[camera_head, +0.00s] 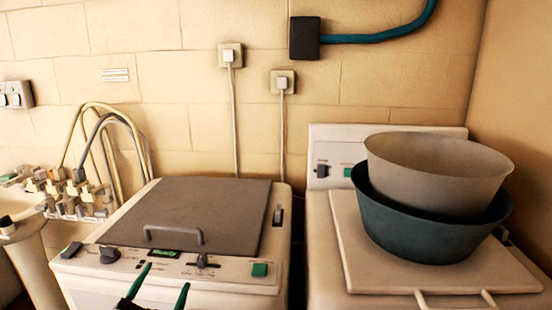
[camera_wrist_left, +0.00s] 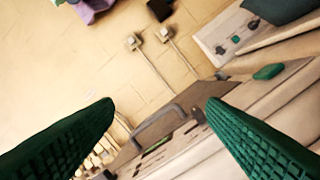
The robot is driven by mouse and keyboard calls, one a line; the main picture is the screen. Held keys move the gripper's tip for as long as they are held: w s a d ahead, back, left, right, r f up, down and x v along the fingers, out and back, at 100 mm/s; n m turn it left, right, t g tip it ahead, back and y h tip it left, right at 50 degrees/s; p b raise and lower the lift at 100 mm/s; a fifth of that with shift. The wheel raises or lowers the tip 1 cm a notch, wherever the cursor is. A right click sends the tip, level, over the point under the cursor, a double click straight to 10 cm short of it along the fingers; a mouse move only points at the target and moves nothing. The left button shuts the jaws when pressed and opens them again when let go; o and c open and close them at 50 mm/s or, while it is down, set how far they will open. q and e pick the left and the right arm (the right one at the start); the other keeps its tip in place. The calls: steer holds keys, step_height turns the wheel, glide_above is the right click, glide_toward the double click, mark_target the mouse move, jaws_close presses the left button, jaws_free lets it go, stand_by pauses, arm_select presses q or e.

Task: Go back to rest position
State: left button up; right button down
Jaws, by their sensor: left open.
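My left gripper (camera_head: 160,288) is at the bottom of the head view, in front of the left washing machine's control panel. Its two green fingers are apart with nothing between them. In the left wrist view the open fingers (camera_wrist_left: 160,130) frame the machine's grey lid handle, which lies beyond them. The left washing machine (camera_head: 180,292) has a closed grey lid (camera_head: 195,205) with a handle (camera_head: 173,235). My right gripper does not show in either view.
The right machine (camera_head: 325,240) carries a beige basin (camera_head: 435,170) nested in a dark teal basin (camera_head: 425,235) on its lid. A cluster of taps and hoses (camera_head: 80,195) is at the left by a white washbasin (camera_head: 15,205). A brick wall with sockets (camera_head: 230,55) stands behind.

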arm_select(q)
steer(key=s+a+f+n+g+y, duration=0.1)
steer(key=s+f+n+g+y, duration=0.2)
steer(key=f, duration=0.5)
steer(key=s+a+f+n+g, duration=0.25)
steer(key=s+f+g, duration=0.35)
steer(key=f, duration=0.3)
steer(key=s+d+f+n+g+h, duration=0.15)
steer(key=s+f+g, duration=0.25)
steer(key=s, duration=0.4)
steer(key=s+d+f+g, duration=0.2)
steer(key=s+f+g, duration=0.25)
steer(key=s, duration=0.25)
steer(key=s+f+x, duration=0.1)
steer(key=s+x, duration=0.2)
steer(key=x, duration=1)
steer(key=s+a+x, duration=0.1)
steer(key=s+x, duration=0.2)
steer(key=x, duration=1)
steer(key=s+a+f+g, duration=0.1)
steer(key=s+a+f, duration=0.2)
steer(key=s+f, duration=1.3)
steer(key=shift+s+m, duration=0.3)
steer(key=shift+s, duration=0.1)
steer(key=shift+f+g, duration=0.1)
steer(key=shift+g, duration=0.15)
steer(key=shift+c, duration=0.2)
